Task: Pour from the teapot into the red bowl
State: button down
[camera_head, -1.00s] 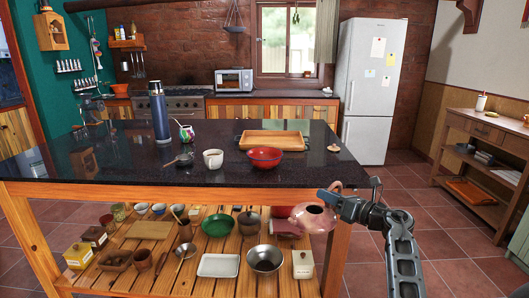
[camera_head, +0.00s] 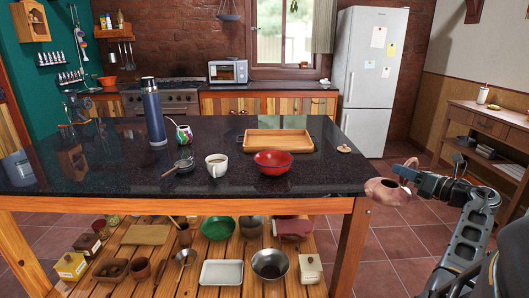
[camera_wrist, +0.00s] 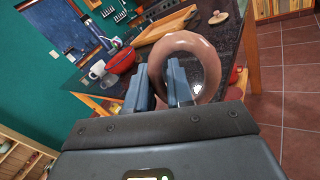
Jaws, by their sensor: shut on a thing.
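The red bowl (camera_head: 273,163) stands upright on the dark countertop near its front edge, right of a white mug (camera_head: 217,165). The pinkish-brown teapot (camera_head: 387,191) is in the air just off the counter's right end, at about tabletop height and apart from the bowl. My gripper (camera_head: 404,173) is shut on the teapot and comes from the right. In the wrist view, the teapot's rounded ring-shaped part (camera_wrist: 207,58) is at the fingers, with the red bowl (camera_wrist: 122,60) beyond to the left. The inside of the bowl is partly visible; the teapot's contents are hidden.
A wooden tray (camera_head: 277,136) lies behind the bowl, with a small tan lid-like piece (camera_head: 344,149) to its right. A blue flask (camera_head: 153,113) and a patterned cup (camera_head: 184,135) stand further left. The counter's front right corner is clear.

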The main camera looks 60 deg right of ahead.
aim_at(271, 163)
jog(key=i+l, duration=0.85)
jog(key=i, duration=0.1)
